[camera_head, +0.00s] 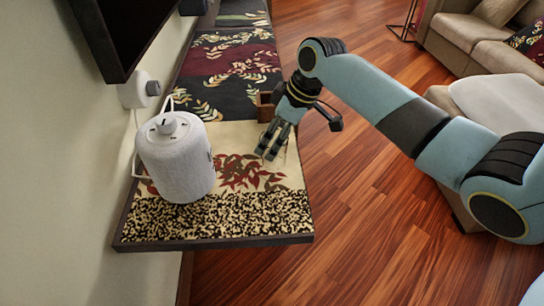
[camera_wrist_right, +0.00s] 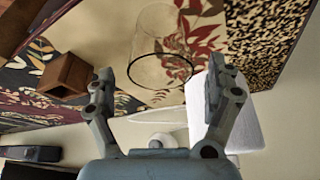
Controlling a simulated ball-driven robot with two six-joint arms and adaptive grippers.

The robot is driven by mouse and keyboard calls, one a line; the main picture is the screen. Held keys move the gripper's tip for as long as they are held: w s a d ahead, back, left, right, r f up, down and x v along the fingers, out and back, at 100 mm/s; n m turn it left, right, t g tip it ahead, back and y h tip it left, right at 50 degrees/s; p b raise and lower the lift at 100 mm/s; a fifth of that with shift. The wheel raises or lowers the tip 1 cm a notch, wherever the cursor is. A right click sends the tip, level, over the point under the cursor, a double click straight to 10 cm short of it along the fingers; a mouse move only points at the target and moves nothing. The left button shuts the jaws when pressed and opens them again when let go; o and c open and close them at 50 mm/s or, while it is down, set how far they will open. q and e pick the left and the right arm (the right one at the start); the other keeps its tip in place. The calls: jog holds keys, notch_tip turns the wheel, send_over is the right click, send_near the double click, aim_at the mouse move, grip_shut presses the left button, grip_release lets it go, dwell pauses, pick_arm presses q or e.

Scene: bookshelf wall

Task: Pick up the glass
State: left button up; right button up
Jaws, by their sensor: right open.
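The clear glass (camera_wrist_right: 160,45) shows in the right wrist view, between and beyond the two fingers, with its round dark rim facing the camera. It stands on the patterned shelf top (camera_head: 222,135). In the head view the glass is hard to make out near the fingers. My right gripper (camera_head: 268,153) points down over the shelf's right side. In the wrist view its fingers (camera_wrist_right: 160,75) are spread wide with nothing held between them. The glass appears apart from the fingers. My left gripper is in neither view.
A white cylindrical speaker (camera_head: 178,168) stands on the shelf left of the gripper. A small brown wooden box (camera_head: 265,106) sits just behind the gripper, also in the wrist view (camera_wrist_right: 66,75). A dark screen (camera_head: 118,30) hangs on the left wall. Wood floor (camera_head: 350,220) lies right.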

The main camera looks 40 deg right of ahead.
jog(key=b+x, duration=0.1)
jog(key=x, duration=0.4)
jog(key=shift+f, duration=0.35)
jog(key=shift+s, duration=0.1)
jog(key=c, duration=1.3)
